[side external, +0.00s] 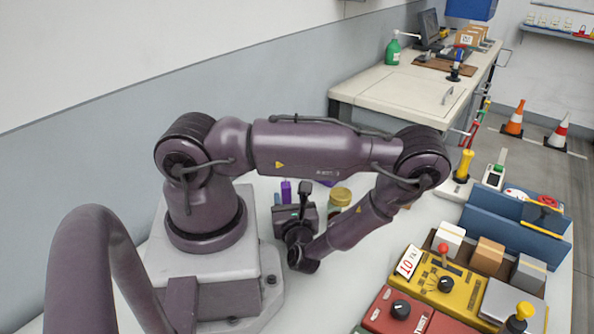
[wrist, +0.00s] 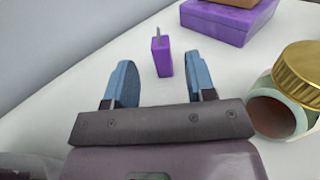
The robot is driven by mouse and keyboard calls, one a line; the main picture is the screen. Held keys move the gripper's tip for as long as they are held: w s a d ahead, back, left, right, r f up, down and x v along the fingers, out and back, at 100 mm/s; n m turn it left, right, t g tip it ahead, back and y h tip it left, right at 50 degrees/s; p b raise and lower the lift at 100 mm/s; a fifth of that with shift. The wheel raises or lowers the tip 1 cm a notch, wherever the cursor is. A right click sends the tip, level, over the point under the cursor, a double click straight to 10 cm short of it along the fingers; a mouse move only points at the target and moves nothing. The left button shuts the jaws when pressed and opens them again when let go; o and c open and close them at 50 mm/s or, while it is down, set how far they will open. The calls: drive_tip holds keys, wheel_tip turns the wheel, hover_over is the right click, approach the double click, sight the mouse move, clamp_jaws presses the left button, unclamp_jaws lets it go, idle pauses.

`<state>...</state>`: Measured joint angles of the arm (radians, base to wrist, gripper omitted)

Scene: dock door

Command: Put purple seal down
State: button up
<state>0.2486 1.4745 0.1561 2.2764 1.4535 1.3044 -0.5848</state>
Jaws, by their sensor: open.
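The purple seal (wrist: 162,57) is a small purple block with a thin grey pin on top. It stands upright on the white table, beyond my gripper's fingertips and between their lines in the wrist view. It also shows as a small purple upright shape in the side external view (side external: 286,191). My gripper (wrist: 160,85) is open and empty, with its two blue fingers apart. In the side external view my gripper is mostly hidden behind my wrist.
Yellow (side external: 440,284) and red (side external: 398,310) control boxes stand at the right. The wall is at the left.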

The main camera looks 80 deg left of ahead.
drive_tip(key=w+d+r+n+t+h, duration=0.1)
drive_tip(key=d+r+n+h, duration=0.4)
drive_tip(key=r, duration=0.5)
drive_tip(key=w+d+r+n+t+h, duration=0.1)
drive_tip(key=d+r+n+t+h, duration=0.2)
drive_tip(key=d+r+n+h, duration=0.3)
drive_tip(key=w+d+r+n+t+h, duration=0.2)
drive_tip(key=d+r+n+h, duration=0.4)
drive_tip(key=r, duration=0.9)
drive_tip(key=shift+d+r+n+h, duration=0.25)
drive_tip(key=shift+r+n+h, duration=0.15)
drive_tip(key=shift+h, duration=0.1)
